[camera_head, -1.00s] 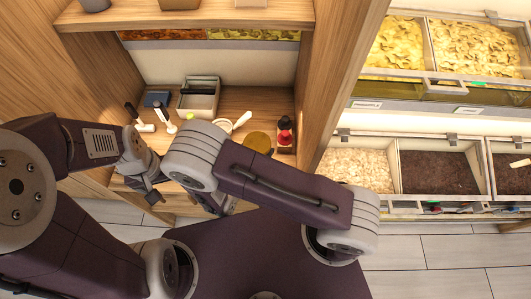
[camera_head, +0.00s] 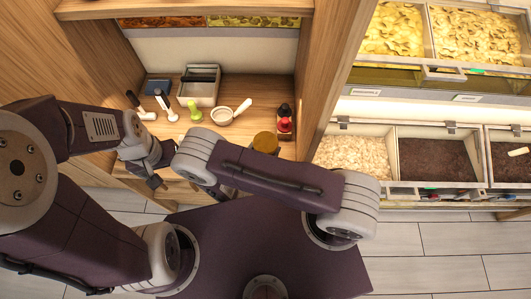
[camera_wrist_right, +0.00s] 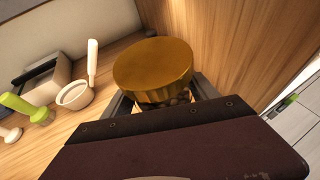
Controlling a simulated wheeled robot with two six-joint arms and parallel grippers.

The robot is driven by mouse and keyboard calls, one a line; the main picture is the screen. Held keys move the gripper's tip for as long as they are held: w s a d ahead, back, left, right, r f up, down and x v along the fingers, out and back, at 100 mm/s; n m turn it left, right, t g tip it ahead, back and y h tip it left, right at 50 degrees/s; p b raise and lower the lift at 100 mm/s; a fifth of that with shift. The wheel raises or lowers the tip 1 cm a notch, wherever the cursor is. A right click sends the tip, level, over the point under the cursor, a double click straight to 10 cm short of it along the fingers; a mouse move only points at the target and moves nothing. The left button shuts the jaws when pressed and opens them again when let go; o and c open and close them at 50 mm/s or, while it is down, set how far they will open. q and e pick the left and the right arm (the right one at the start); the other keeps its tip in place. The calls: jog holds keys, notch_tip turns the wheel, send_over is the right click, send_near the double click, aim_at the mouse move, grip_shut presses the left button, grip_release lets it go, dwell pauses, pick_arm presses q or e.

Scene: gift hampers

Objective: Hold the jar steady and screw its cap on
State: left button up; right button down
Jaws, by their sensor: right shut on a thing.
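The gold cap (camera_wrist_right: 153,70) sits on top of a jar (camera_wrist_right: 176,100) with dark contents, just in front of my right wrist camera. Little of the jar shows below the cap, and I cannot tell how tightly the cap is seated. My right gripper (camera_wrist_right: 162,97) is shut on the jar, its fingers on either side below the cap. In the head view the gold cap (camera_head: 265,142) shows above my right forearm, which hides the jar and most of that gripper. My left gripper (camera_head: 157,180) is left of it, small and dark; its opening is unclear.
On the wooden counter stand a grey tray (camera_head: 200,88), a white bowl with a handle (camera_head: 222,115), a green-handled tool (camera_head: 194,111) and a dark bottle with a red label (camera_head: 285,122). A wooden side panel (camera_head: 325,80) rises close on the right, with food bins beyond.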

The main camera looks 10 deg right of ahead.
jog(key=shift+w, duration=0.15)
notch_tip(320, 180, down, 4)
jog(key=shift+f, duration=0.1)
jog(key=shift+f, duration=0.2)
jog(key=shift+c, duration=1.1)
grip_release()
jog(key=shift+r, duration=0.15)
